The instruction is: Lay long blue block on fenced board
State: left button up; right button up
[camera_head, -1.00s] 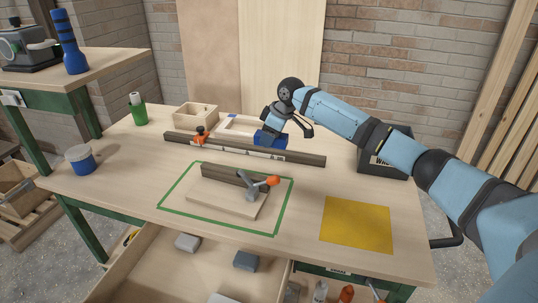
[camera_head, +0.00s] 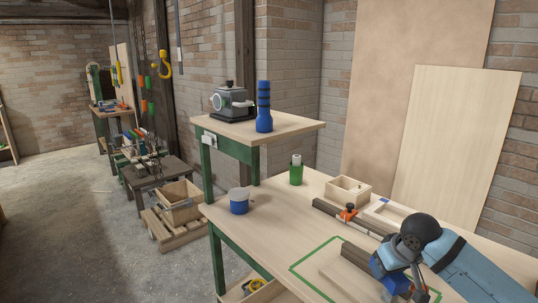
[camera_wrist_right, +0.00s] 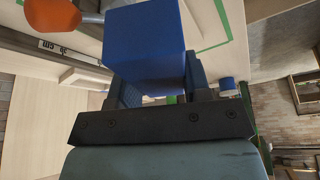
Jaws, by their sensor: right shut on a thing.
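My right gripper (camera_head: 398,272) is shut on the blue block (camera_head: 388,283), which hangs at the near end of my right arm over the workbench. In the right wrist view, the blue block (camera_wrist_right: 146,45) fills the space between the fingers (camera_wrist_right: 160,98). The fenced board (camera_head: 346,284) is a pale board inside a green outline, with a dark strip (camera_head: 358,256) along it. The block is over or beside the board's right part; I cannot tell whether they touch. The gripper hides part of the board. My left gripper is out of view.
A dark rail with an orange clamp (camera_head: 348,212) lies behind the board. An orange handle (camera_wrist_right: 62,14) is close to the block.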

jog(key=s+a+m+h, duration=0.1)
jog(key=s+a+m, duration=0.2)
jog(key=s+a, duration=0.2)
pick_arm(q)
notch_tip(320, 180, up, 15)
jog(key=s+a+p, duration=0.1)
jog(key=p, duration=1.7)
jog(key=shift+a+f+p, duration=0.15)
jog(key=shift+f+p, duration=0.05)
jog(key=shift+p, duration=0.2)
pick_arm(e)
jog(key=s+f+v, duration=0.1)
jog(key=s+v, duration=0.2)
jog(key=v, duration=1.3)
jog(key=shift+s+r, duration=0.2)
jog(key=shift+s, duration=0.1)
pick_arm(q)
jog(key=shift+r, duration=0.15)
pick_arm(e)
jog(key=shift+d, duration=0.15)
